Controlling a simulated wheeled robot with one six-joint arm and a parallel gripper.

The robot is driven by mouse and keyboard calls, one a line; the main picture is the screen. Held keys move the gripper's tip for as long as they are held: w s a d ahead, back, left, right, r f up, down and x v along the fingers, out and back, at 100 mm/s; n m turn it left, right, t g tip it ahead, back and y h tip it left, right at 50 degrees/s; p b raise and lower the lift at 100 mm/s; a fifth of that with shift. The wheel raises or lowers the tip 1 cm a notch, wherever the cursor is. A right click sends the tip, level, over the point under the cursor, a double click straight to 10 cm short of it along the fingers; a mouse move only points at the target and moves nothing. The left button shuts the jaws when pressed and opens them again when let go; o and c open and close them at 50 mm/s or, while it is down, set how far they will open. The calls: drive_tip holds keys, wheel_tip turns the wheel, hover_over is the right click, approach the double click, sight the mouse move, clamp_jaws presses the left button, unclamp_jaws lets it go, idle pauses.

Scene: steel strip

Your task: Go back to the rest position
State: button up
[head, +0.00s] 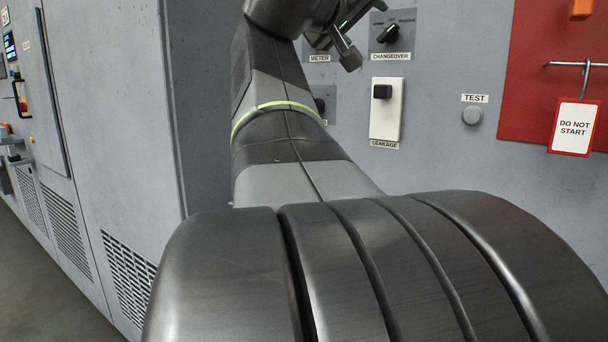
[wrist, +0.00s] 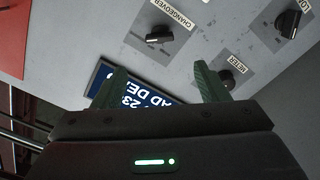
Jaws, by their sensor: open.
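My gripper (wrist: 158,78) is open in the wrist view, its two green fingers apart with nothing between them. It faces the grey panel (wrist: 90,30), tilted in this view. In the head view part of my gripper shows near the top, in front of the panel and left of the CHANGEOVER knob (head: 388,34); my arm hides much of it. The CHANGEOVER knob also shows in the wrist view (wrist: 158,34), beyond the fingers. The METER knob (wrist: 228,78) appears close beside the right finger; I cannot tell whether they touch.
A black LEAKAGE switch (head: 382,92) sits on a white plate, with a grey TEST button (head: 472,115) to its right. A DO NOT START tag (head: 574,127) hangs before a red board (head: 530,35). A blue sign (wrist: 140,82) lies partly behind the fingers. Vented cabinets line the left.

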sight(385, 34)
drive_tip(key=p+x, duration=0.1)
drive_tip(key=x, duration=1.1)
drive_tip(key=shift+w+d, duration=0.1)
drive_tip(key=n+p, duration=0.2)
drive_tip(key=n, duration=0.1)
drive_tip(key=shift+r, duration=0.3)
drive_tip(key=shift+w+n+p, duration=0.15)
drive_tip(key=shift+n+p, duration=0.95)
drive_tip(key=shift+n, duration=0.1)
drive_tip(key=n+p, duration=0.5)
drive_tip(key=n, duration=0.1)
drive_tip(key=n+p, duration=0.5)
drive_tip(key=n, duration=0.1)
drive_tip(key=shift+d+f+p, duration=0.1)
drive_tip(key=shift+f+p, duration=0.1)
drive_tip(key=shift+p, duration=0.2)
drive_tip(key=shift+f+n+p, duration=0.2)
drive_tip(key=shift+n+p, duration=0.45)
drive_tip(key=shift+n, duration=0.25)
